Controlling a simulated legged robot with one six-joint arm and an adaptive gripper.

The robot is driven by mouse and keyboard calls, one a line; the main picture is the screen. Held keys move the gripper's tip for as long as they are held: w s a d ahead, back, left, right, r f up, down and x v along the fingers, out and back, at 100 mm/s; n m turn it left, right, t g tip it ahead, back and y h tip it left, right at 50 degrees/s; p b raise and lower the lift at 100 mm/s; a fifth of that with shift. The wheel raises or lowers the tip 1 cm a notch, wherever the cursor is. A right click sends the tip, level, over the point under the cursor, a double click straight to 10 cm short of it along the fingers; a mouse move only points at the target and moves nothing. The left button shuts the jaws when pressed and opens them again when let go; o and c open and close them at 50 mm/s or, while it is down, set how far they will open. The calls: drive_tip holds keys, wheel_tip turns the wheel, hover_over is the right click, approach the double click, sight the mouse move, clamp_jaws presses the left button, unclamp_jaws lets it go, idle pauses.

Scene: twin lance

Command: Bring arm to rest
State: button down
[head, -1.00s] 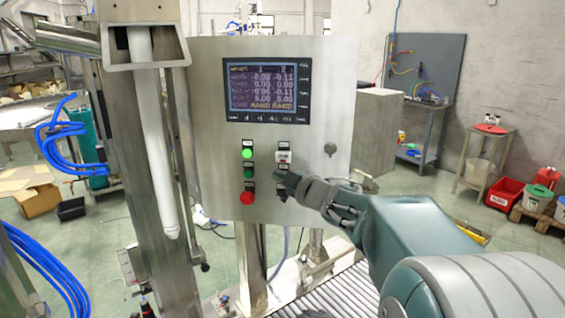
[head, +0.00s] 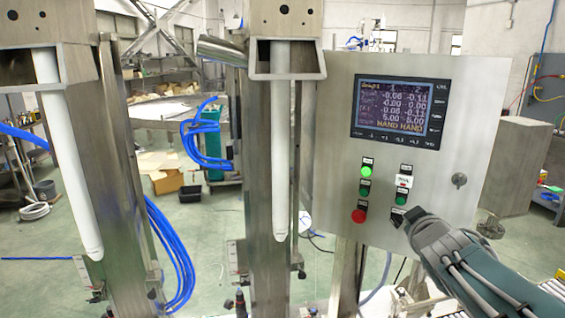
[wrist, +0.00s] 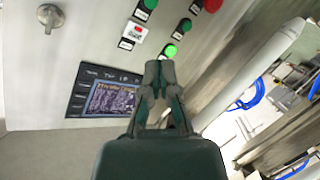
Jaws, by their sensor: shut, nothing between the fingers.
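My gripper (head: 412,225) is at the lower right of the head view, its fingertips by the lower right of the steel control panel (head: 327,130). In the wrist view my gripper (wrist: 159,70) points at the panel face, fingers together and empty. I cannot tell whether the tips touch the panel. The panel has a lit screen (head: 401,113), a lit green button (head: 367,171), a red button (head: 358,216) and several other controls. The lower right control is partly hidden behind my gripper in the head view.
Two steel columns with white lances, a left lance (head: 67,160) and a middle lance (head: 281,140), stand left of the panel. Blue hoses (head: 207,145) hang behind them. A grey cabinet (head: 515,165) stands at the right. Open floor shows between the columns.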

drive_tip(key=s+a+f+m+g+y, duration=0.1)
drive_tip(key=s+a+f+g, duration=0.2)
drive_tip(key=s, duration=0.5)
drive_tip(key=s+a+f+m+g, duration=0.2)
drive_tip(key=s+a+f+g, duration=0.1)
drive_tip(key=s, duration=0.4)
drive_tip(key=s+a+f+m+g+y, duration=0.1)
drive_tip(key=s+a+f+m+g, duration=0.1)
drive_tip(key=s+f, duration=0.5)
drive_tip(key=s+a+g, duration=0.1)
drive_tip(key=a, duration=0.1)
drive_tip(key=shift+s+a+y, duration=0.3)
drive_tip(key=shift+a, duration=0.1)
